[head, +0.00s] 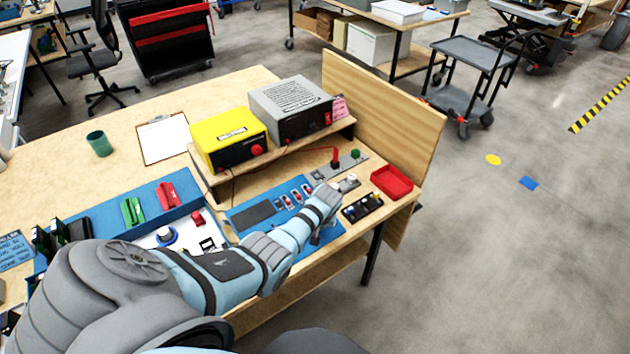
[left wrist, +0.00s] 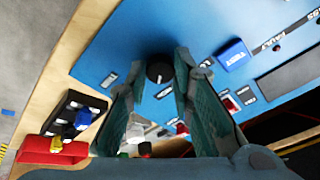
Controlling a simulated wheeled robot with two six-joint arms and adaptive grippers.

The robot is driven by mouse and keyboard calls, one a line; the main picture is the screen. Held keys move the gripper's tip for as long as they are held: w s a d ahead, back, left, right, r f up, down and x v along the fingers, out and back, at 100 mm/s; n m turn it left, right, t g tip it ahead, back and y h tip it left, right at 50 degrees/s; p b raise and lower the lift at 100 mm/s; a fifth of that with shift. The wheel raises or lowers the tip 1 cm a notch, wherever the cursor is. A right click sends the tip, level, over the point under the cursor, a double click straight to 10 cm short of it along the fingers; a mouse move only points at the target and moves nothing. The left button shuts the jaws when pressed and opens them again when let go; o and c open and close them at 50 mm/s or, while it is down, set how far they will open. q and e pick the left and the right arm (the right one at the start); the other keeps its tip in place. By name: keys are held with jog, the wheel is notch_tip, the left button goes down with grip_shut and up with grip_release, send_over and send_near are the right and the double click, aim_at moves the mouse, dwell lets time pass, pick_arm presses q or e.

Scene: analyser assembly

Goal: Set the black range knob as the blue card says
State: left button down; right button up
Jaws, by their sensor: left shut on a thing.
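In the left wrist view the black range knob (left wrist: 158,70) sits on the blue panel (left wrist: 130,35), between the fingertips of my left gripper (left wrist: 158,82). The teal fingers are closed onto the knob from both sides. The knob's setting cannot be read. My right gripper is not in view.
Beside the knob are a blue TEST button (left wrist: 234,55) and a red switch (left wrist: 228,103). A black tray (head: 362,207) and a red bin (head: 391,181) stand at the bench's right end. Yellow (head: 229,139) and grey (head: 290,108) boxes stand on the shelf behind.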

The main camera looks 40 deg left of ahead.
pick_arm(q)
jog(key=shift+m+p, duration=0.3)
jog(key=shift+m, duration=0.4)
jog(key=c, duration=1.4)
grip_release()
jog(key=shift+r, duration=0.15)
jog(key=v, duration=1.1)
jog(key=shift+s+r, duration=0.2)
jog(key=shift+r, duration=0.15)
